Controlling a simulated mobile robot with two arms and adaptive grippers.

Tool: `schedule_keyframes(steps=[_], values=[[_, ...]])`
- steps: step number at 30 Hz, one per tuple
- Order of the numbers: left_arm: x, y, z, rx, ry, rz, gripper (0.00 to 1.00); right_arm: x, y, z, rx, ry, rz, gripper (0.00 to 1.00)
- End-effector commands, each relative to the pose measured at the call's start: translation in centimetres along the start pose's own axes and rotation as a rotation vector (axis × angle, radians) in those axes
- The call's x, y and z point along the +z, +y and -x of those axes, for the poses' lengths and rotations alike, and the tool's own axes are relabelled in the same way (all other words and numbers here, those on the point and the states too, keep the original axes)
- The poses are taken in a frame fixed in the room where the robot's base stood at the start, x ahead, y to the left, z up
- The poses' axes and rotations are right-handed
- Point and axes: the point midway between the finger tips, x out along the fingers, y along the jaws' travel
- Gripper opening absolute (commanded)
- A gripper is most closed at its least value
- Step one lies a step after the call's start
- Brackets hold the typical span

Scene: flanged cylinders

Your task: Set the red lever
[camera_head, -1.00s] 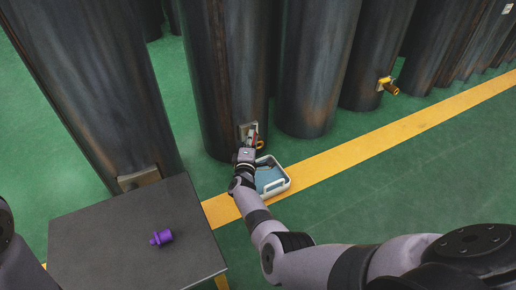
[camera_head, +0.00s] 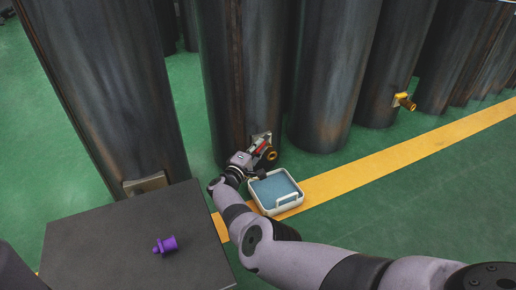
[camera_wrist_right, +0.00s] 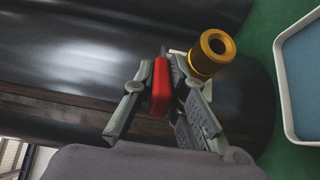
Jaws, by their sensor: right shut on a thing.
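The red lever (camera_wrist_right: 161,86) sits between the two fingers of my right gripper (camera_wrist_right: 150,100) in the right wrist view. The gripper is shut on it. A brass fitting (camera_wrist_right: 212,52) with a round opening is right beside the lever, on a dark cylinder. In the head view, my right gripper (camera_head: 257,150) is at the lower front of the middle cylinder (camera_head: 240,75), at the brass fitting (camera_head: 271,154). Little of the lever shows there. My left gripper is not in view.
A white tray with a blue inside (camera_head: 297,200) lies on the floor right of my right gripper. A purple part (camera_head: 166,245) lies on the grey table (camera_head: 95,240). Another brass fitting (camera_head: 404,101) sits on a cylinder farther right. Open green floor lies at right.

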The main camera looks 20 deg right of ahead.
Motion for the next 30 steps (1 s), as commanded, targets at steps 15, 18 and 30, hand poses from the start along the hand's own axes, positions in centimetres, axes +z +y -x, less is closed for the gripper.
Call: schedule_keyframes(steps=[15, 18, 30], values=[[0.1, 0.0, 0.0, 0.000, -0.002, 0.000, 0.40, 0.1, -0.1, -0.1, 0.000, -0.002, -0.001, 0.22], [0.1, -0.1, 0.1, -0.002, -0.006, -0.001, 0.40, 0.1, 0.0, -0.1, 0.000, -0.001, -0.001, 0.22], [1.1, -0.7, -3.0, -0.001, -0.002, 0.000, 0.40, 0.3, 0.6, 0.0, 0.002, 0.111, 0.004, 0.22]])
